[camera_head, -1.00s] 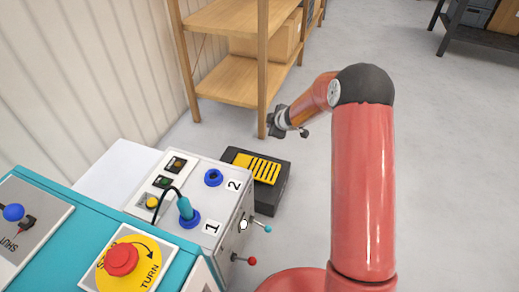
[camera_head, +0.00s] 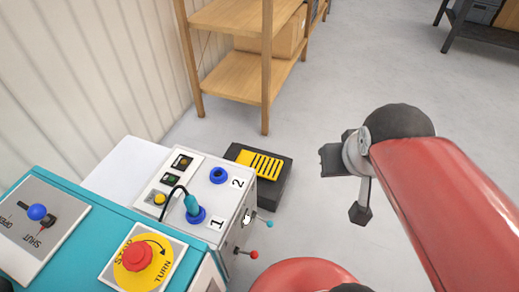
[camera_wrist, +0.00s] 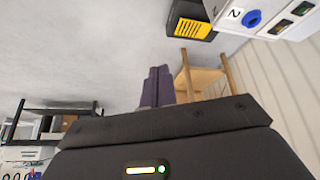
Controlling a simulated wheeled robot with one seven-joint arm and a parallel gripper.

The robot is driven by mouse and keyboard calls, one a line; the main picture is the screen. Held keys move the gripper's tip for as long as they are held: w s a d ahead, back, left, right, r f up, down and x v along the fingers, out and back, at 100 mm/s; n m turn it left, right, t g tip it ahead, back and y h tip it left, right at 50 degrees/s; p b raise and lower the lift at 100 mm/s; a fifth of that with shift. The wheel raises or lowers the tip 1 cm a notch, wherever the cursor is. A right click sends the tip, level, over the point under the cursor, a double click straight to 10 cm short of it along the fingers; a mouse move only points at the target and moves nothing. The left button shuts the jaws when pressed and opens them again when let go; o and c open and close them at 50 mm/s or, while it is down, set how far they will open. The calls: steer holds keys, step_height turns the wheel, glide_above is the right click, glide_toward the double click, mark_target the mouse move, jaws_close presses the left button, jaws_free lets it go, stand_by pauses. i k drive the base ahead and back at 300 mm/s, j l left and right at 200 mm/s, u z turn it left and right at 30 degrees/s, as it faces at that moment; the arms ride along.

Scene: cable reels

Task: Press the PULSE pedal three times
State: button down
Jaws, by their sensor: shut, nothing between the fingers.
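A black foot pedal (camera_head: 261,172) with a yellow ribbed tread stands on the floor just behind the white machine box; no PULSE lettering can be read on it. It also shows at the top of the wrist view (camera_wrist: 190,27), beyond my fingers. My gripper (camera_wrist: 158,72) shows there as two dark purple fingers, closed together with nothing between them. In the head view my wrist end is up in the air to the right of the pedal, well apart from it. The fingertips are hard to make out there.
The white box (camera_head: 206,232) has blue sockets 1 and 2, a plugged cable and side levers. A teal console (camera_head: 75,245) with a red stop button (camera_head: 138,257) is at front left. A wooden shelf (camera_head: 232,90) stands behind the pedal. Floor right of the pedal is clear.

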mark_target(268, 168)
steer(key=u, duration=0.3)
steer(key=i+l+u, duration=0.15)
steer(key=l+u, duration=0.15)
steer(key=u, duration=0.2)
steer(key=i+l+u, duration=0.1)
steer(key=l+u, duration=0.25)
steer(key=u, duration=0.15)
steer(key=i+l+u, duration=0.2)
steer(key=l, duration=0.95)
steer(key=l+u, duration=0.2)
steer(key=l, duration=1)
